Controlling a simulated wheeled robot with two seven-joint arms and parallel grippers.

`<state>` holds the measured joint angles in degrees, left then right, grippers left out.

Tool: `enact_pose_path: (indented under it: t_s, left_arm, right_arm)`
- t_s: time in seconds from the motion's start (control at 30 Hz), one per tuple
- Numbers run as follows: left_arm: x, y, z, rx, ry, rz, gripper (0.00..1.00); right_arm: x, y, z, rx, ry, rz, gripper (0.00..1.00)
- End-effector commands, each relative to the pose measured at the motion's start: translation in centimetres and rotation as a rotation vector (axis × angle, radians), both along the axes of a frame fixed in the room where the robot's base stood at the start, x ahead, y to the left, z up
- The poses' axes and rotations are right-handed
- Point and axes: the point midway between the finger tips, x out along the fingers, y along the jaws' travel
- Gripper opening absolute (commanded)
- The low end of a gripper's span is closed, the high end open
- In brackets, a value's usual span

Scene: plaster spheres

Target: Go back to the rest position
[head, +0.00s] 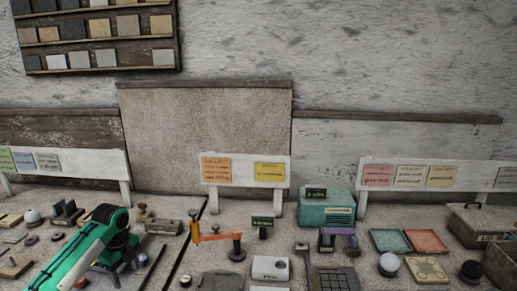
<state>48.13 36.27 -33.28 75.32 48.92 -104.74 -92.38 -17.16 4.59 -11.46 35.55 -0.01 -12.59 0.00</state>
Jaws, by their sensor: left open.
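My left arm (75,255), green with a white stripe, comes in from the lower left. My left gripper (120,243), dark, is at its end, low over the left part of the bench; its fingers are small and hard to make out, and it appears open and empty. My right gripper is not in view. A white plaster sphere (33,215) sits at the far left. Another white sphere (389,262) sits at the right, and a dark sphere (471,269) is at the far right.
White label boards (246,172) stand behind. A sample rack (95,35) hangs on the wall.

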Motion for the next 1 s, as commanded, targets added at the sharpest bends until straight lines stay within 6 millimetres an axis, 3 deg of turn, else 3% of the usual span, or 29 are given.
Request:
enact_pose_path:
  t_s: [0.23, 0.37, 0.5, 0.7, 1.0]
  left_arm:
    - [-2.7, -4.0, -4.4, -0.001, -0.013, 0.074, 0.59]
    - [-5.3, -7.1, -7.7, -0.013, -0.026, 0.149, 0.59]
    - [-9.2, -10.8, -10.9, -0.04, -0.052, 0.268, 0.59]
    - [-15.2, -15.0, -14.1, -0.098, -0.085, 0.474, 0.59]
    - [-24.6, -18.5, -15.6, -0.197, -0.124, 0.863, 0.59]
  right_arm:
    - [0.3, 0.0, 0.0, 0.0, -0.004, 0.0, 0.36]
    - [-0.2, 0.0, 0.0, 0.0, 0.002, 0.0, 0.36]
    - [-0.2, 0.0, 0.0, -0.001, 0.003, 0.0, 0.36]
    - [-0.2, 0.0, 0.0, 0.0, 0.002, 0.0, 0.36]
    - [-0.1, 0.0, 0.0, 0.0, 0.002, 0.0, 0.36]
